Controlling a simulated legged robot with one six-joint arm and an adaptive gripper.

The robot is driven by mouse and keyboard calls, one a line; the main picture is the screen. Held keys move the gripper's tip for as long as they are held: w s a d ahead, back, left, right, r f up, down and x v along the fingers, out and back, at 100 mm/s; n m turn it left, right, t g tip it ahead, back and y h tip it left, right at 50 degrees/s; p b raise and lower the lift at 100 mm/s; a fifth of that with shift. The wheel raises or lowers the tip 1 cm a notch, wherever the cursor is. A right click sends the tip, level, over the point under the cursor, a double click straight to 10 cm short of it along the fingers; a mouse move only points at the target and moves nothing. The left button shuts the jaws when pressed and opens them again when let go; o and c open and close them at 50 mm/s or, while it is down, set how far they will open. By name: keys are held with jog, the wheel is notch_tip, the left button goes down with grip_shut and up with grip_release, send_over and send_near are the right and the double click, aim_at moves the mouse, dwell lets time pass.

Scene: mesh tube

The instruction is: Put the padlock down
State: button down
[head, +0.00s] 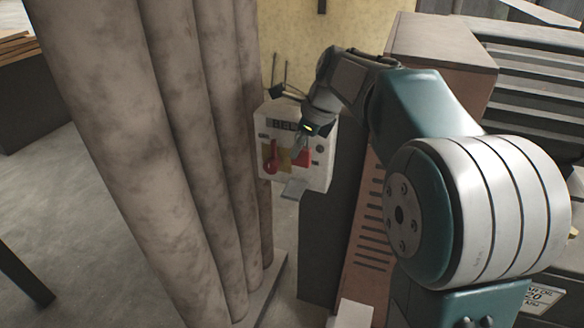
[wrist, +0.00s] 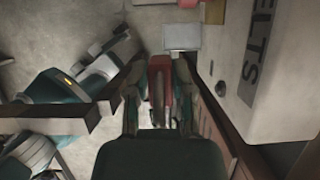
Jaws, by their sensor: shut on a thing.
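The red padlock (wrist: 159,72) is between the two fingers of my gripper (wrist: 160,78) in the wrist view. My gripper is shut on it. In the head view my gripper (head: 303,143) is in front of a pale box (head: 318,178) on the far side. A red patch beside my gripper there seems to be the padlock (head: 303,158), partly hidden. A small light grey plate (head: 293,189) sticks out low on the box front. In the wrist view this plate (wrist: 182,36) is just beyond the padlock; whether they touch cannot be told.
A red part (head: 270,163) shows on the left of the box front. Large stained tubes (head: 150,120) stand upright to the left of the box. A brown and grey cabinet (head: 440,45) stands to the right, behind my arm. Open floor (head: 70,200) lies at the left.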

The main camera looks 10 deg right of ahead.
jog(key=shift+w+a+f, duration=0.1)
jog(key=shift+w+f, duration=0.7)
jog(key=shift+f, duration=0.7)
jog(key=shift+w+d+f, duration=0.1)
jog(key=shift+w+f, duration=0.75)
jog(key=shift+f, duration=0.6)
jog(key=shift+w+a+f, duration=0.1)
jog(key=shift+w+f, duration=0.7)
jog(key=shift+f, duration=0.7)
jog(key=shift+s+f, duration=0.1)
jog(key=shift+f, duration=0.55)
jog(key=c, duration=0.8)
grip_release()
jog(key=shift+o, duration=0.2)
jog(key=shift+r, duration=0.1)
